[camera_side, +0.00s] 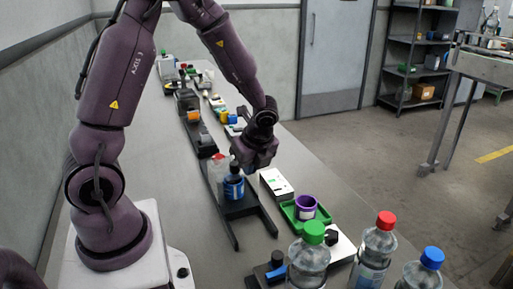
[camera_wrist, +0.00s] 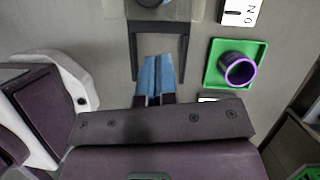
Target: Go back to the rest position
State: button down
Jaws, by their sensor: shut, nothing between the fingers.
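My gripper (camera_side: 258,158) hangs over the middle of the bench in the side view, up and right of a dark-capped bottle with a blue label (camera_side: 233,187). In the wrist view its two blue fingers (camera_wrist: 156,76) lie close together, with nothing between them. They show over the open gap of a black forked stand (camera_wrist: 184,52). In the side view the bottle is at that stand's back end, and the fingertips are hard to make out.
A green tray (camera_side: 290,214) with a purple cup (camera_side: 306,206) lies right of the stand. A white box (camera_side: 276,183) is behind it. Green-, red- (camera_side: 378,240) and blue-capped bottles stand in front. Several small devices line the bench behind. A grey wall is at left.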

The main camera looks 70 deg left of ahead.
jog(key=s+v, duration=0.1)
jog(key=v, duration=0.7)
jog(key=s+d+r+n+t+h, duration=0.4)
jog(key=s+d+r+n+t, duration=0.2)
jog(key=s+d+r+n, duration=0.3)
jog(key=shift+s+d+r+n, duration=0.4)
jog(key=shift+d+r+n, duration=0.85)
jog(key=shift+n, duration=2.15)
